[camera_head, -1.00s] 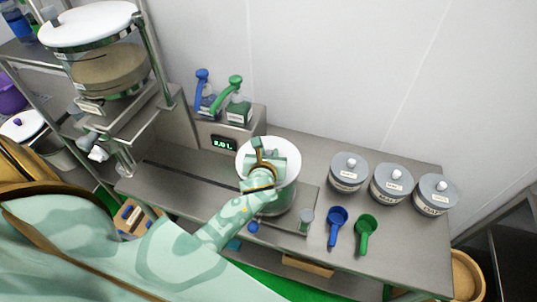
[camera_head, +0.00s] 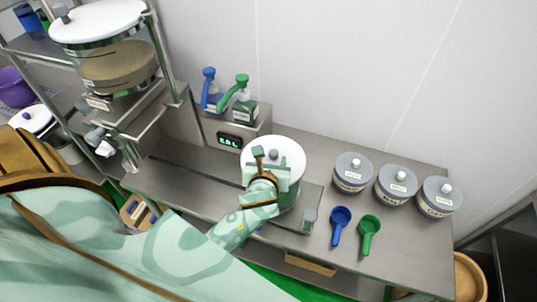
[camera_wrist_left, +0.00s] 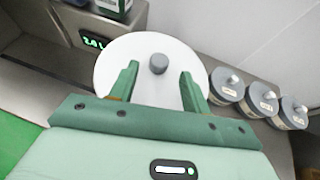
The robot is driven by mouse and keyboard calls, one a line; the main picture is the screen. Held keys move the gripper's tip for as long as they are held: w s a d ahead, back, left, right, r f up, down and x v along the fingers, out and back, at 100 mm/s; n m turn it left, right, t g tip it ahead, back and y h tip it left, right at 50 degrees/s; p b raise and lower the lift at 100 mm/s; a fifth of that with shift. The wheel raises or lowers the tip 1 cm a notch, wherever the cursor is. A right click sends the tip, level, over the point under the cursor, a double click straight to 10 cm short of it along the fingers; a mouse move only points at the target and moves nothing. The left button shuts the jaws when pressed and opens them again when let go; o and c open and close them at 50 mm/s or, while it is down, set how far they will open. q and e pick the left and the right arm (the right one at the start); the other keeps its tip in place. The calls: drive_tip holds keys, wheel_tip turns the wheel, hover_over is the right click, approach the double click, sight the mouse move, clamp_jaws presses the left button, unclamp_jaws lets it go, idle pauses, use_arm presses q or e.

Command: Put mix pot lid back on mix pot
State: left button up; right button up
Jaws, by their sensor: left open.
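The mix pot lid (camera_head: 288,150) is a white disc with a grey knob (camera_wrist_left: 158,64). It sits on top of the mix pot (camera_head: 290,196), whose wall is mostly hidden by my arm and the lid. The lid also fills the middle of the left wrist view (camera_wrist_left: 118,62). My left gripper (camera_head: 264,160) is over the near left part of the lid. In the left wrist view its two fingers (camera_wrist_left: 158,80) are spread apart, with the knob beyond and between their tips, untouched. My right gripper is not in view.
A pump-bottle stand with a green display (camera_head: 230,141) is left of the pot. A small glass (camera_head: 308,218) stands close by the pot. Blue (camera_head: 340,222) and green scoops (camera_head: 369,230) and three grey-lidded jars (camera_head: 352,172) are to the right. A tall dispenser (camera_head: 118,72) stands at left.

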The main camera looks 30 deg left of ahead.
use_arm(q)
drive_tip(key=v, duration=0.6)
drive_tip(key=shift+s, duration=0.15)
drive_tip(key=shift+r, duration=0.1)
